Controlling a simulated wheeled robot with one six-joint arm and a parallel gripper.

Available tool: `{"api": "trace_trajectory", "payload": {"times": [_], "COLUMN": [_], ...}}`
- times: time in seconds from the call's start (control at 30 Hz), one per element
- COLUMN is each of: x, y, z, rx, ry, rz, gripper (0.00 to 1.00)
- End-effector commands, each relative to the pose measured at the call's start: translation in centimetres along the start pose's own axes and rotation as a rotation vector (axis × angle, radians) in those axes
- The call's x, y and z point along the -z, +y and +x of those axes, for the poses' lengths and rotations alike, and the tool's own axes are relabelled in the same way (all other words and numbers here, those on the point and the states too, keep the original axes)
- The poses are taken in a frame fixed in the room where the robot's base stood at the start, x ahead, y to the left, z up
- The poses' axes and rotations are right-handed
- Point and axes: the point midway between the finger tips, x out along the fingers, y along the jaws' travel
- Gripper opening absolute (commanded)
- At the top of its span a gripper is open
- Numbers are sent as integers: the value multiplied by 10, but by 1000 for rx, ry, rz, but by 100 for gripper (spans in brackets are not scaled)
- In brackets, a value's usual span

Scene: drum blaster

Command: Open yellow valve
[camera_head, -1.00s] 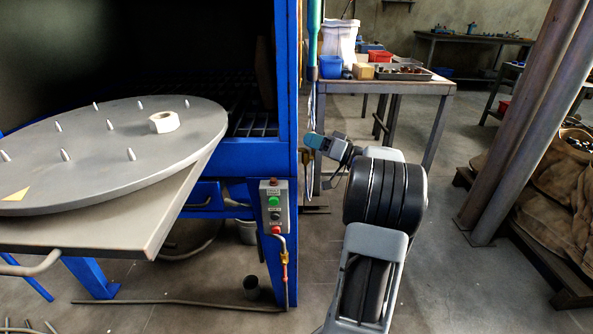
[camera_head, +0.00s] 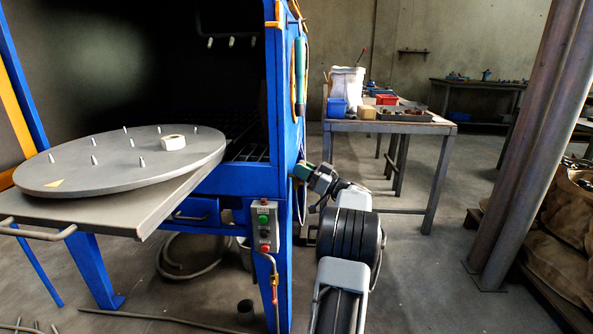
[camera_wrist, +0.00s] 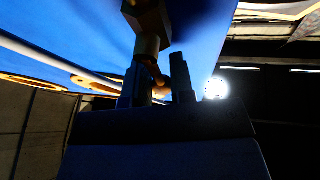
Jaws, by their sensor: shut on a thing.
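In the wrist view, a yellowish brass valve fitting (camera_wrist: 148,18) is on the blue cabinet wall, with a stem running down to my gripper (camera_wrist: 160,82). The two dark fingers stand around a small dark orange part (camera_wrist: 155,70), likely the valve's handle. They are shut on it, but shadow hides the exact contact. In the head view, my gripper (camera_head: 299,171) is at the right side wall of the blue cabinet (camera_head: 280,130). The valve is hidden there.
A control box (camera_head: 264,226) with buttons and a pipe with a red-handled fitting (camera_head: 275,288) are on the cabinet's front post. A turntable (camera_head: 110,170) is at left. A workbench (camera_head: 385,128) stands behind my arm.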

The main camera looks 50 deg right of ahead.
Motion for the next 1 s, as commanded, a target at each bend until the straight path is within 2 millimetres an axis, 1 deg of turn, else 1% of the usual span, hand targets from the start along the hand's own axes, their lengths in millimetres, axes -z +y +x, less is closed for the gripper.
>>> {"api": "trace_trajectory", "payload": {"times": [0.03,0.37,0.4,0.6,0.63,0.87,1.0], "x": [2,1,1,0,0,0,1], "y": [1,1,1,0,0,0,0], "z": [-4,-3,-3,-1,0,-2,-12], "rx": [-6,-3,-3,1,2,1,0], "ry": [5,4,4,2,2,1,0], "rz": [-5,-5,-5,-3,-2,-2,-1], "gripper": [0,0,26,45,47,47,47]}}
